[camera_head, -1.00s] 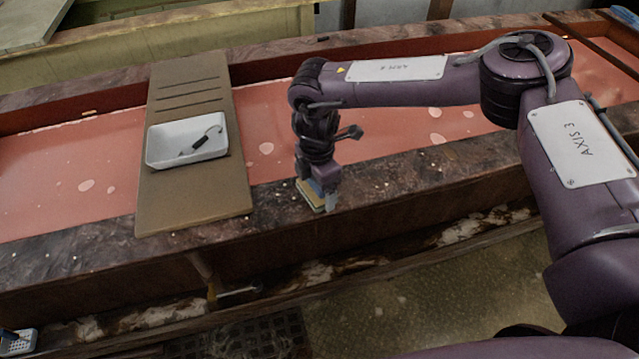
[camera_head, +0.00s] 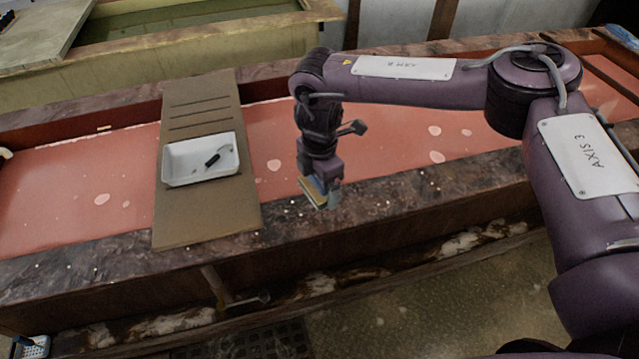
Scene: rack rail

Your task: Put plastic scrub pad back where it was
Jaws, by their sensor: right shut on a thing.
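The plastic scrub pad (camera_head: 314,192), a small yellowish and blue block, is at the tip of my right arm. My right gripper (camera_head: 322,196) points down and is shut on it, over the dark stone front ledge of the long trough. I cannot tell whether the pad touches the ledge. A white tray (camera_head: 181,167) with a small dark object (camera_head: 212,160) in it sits on a brown board (camera_head: 208,215) laid across the trough, left of the gripper. My left gripper is not in view.
The trough holds reddish liquid (camera_head: 85,190) with pale spots. Its stone ledge (camera_head: 420,185) is mostly clear right of the gripper. A tap-like fitting (camera_head: 240,300) sticks out below the front ledge. A small blue and white basket (camera_head: 32,347) shows at the lower left corner.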

